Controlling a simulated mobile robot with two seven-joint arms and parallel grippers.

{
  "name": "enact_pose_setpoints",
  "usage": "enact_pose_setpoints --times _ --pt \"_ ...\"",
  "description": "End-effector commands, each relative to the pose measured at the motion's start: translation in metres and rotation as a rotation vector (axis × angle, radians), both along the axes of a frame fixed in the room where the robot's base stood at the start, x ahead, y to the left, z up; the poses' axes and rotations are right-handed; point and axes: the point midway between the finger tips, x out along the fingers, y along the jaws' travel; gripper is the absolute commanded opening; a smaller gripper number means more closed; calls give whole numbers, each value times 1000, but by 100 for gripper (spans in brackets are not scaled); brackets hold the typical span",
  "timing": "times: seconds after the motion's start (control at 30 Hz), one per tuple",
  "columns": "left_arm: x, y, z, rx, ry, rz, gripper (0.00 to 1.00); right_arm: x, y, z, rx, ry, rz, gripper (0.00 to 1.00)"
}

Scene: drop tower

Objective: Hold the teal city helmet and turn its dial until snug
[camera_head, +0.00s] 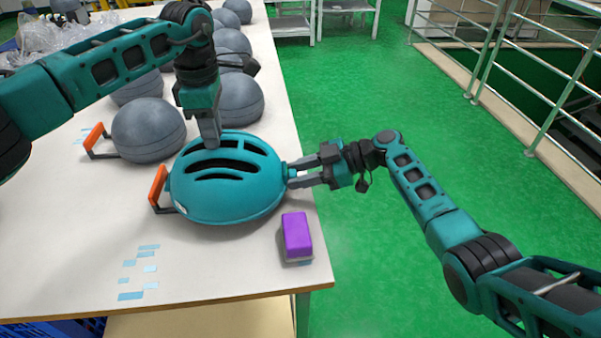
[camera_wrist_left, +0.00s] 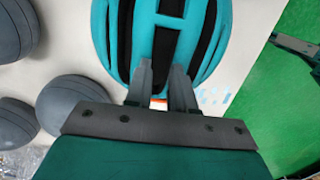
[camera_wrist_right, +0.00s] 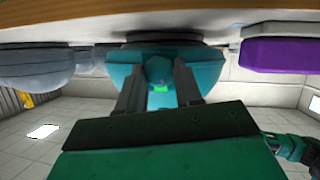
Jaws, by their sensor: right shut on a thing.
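The teal helmet (camera_head: 228,195) sits on the white table near its right edge, its dark vents facing up; it also shows in the left wrist view (camera_wrist_left: 200,45). My left gripper (camera_head: 211,143) points down at the helmet's top. Its fingers (camera_wrist_left: 163,68) stand a narrow gap apart with nothing visible clamped between them; contact with the shell is unclear. My right gripper (camera_head: 290,176) comes in level from the right and is shut on the teal dial (camera_wrist_right: 159,70) at the helmet's end. A small green mark (camera_wrist_right: 161,89) shows between its fingers.
A purple-topped block (camera_head: 297,235) lies near the table's (camera_head: 60,240) right edge, close to my right gripper. An orange handle (camera_head: 158,186) stands at the helmet's left. Several grey domes (camera_head: 148,130) fill the table behind. The green floor (camera_head: 370,90) is open to the right.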

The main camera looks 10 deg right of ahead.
Motion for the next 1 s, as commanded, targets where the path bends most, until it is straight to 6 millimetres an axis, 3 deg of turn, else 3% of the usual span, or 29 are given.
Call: enact_pose_setpoints --times 0.03,0.37,1.0 --pt "-2 3 -9 9 11 5 23 0 0 -1 3 49 6 4" --pt "-2 3 -9 9 11 6 23 1 0 -2 27 308 12 5" --pt "-2 3 -9 9 11 6 23 -1 0 -5 23 309 14 5"
